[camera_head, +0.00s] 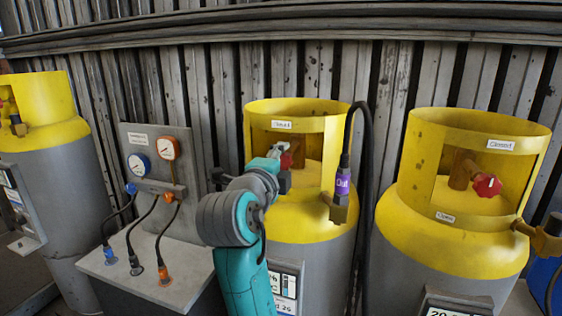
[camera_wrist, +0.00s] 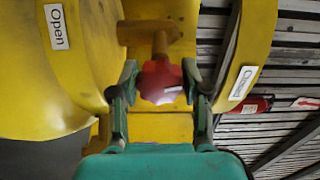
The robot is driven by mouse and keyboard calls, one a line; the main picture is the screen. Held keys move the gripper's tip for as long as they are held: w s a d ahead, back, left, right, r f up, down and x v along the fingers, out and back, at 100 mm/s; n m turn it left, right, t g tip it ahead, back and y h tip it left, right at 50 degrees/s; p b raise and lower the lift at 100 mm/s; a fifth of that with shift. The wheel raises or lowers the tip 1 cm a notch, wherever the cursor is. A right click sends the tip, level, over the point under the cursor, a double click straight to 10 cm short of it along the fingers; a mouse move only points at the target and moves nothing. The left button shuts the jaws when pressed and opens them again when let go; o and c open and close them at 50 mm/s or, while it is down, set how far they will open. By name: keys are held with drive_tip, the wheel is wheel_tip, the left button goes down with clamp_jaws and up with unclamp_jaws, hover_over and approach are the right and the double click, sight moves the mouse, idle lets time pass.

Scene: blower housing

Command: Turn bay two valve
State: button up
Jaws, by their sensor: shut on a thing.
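The middle cylinder has a yellow collar (camera_head: 262,108) around its valve. My gripper (camera_head: 284,165) reaches into the collar's opening. In the wrist view my gripper (camera_wrist: 162,88) has one finger on each side of the red valve knob (camera_wrist: 160,82) and is shut on it. The knob sits on a brown-yellow valve body (camera_wrist: 150,34). An "Open" label (camera_wrist: 56,26) is at the upper left and a "Closed" label (camera_wrist: 243,83) at the right of the wrist view. In the head view my gripper hides most of the knob.
A purple-tagged hose fitting (camera_head: 342,184) hangs right of my gripper, with a black hose (camera_head: 366,190). A gauge panel (camera_head: 165,135) with hoses stands left. Another yellow-topped cylinder (camera_head: 425,215) with a red knob (camera_head: 487,185) stands right, and one (camera_head: 45,100) far left.

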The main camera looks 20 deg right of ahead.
drive_tip(key=shift+m, duration=1.2)
drive_tip(key=o, duration=1.2)
drive_tip(key=shift+c, duration=0.2)
drive_tip(key=v, duration=1.2)
